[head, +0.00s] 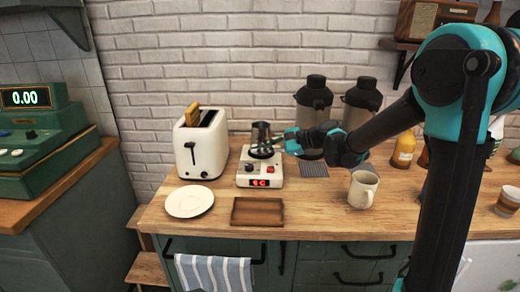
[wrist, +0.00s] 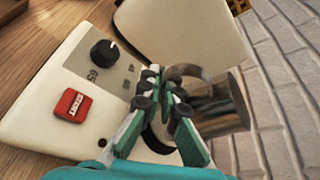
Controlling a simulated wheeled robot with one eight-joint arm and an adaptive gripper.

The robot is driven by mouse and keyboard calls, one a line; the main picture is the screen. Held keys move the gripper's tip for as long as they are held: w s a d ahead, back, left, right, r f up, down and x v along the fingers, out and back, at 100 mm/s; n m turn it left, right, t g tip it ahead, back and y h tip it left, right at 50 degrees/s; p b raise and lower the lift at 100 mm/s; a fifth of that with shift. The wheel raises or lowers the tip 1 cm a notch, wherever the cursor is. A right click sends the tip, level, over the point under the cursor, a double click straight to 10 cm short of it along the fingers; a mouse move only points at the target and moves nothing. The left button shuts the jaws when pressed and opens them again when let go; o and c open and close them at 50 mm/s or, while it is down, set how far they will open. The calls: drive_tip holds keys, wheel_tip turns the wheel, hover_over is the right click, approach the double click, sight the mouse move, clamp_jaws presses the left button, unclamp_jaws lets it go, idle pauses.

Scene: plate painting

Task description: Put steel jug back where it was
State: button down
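The steel jug (head: 261,133) stands upright on, or just over, the small white appliance (head: 252,171) with a red display. In the wrist view the jug (wrist: 224,108) lies to the right, with its curved handle toward my fingers. My gripper (head: 284,143) reaches in from the right at the jug's side. In the wrist view my gripper's fingertips (wrist: 160,84) are close together at the handle and appear closed on it. The fingers hide part of the handle. The appliance (wrist: 52,98) shows a black knob and a red button there.
A white toaster (head: 200,148) stands close on the left. A white plate (head: 189,202) and wooden tray (head: 257,211) lie in front. Two dark-topped flasks (head: 313,105) stand behind my arm. A dark ribbed mat (head: 314,169) lies bare right of the appliance. A mug (head: 363,189) is farther right.

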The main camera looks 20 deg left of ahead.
drive_tip(key=c, duration=1.7)
unclamp_jaws()
drive_tip(key=shift+r, duration=0.1)
drive_tip(key=v, duration=1.2)
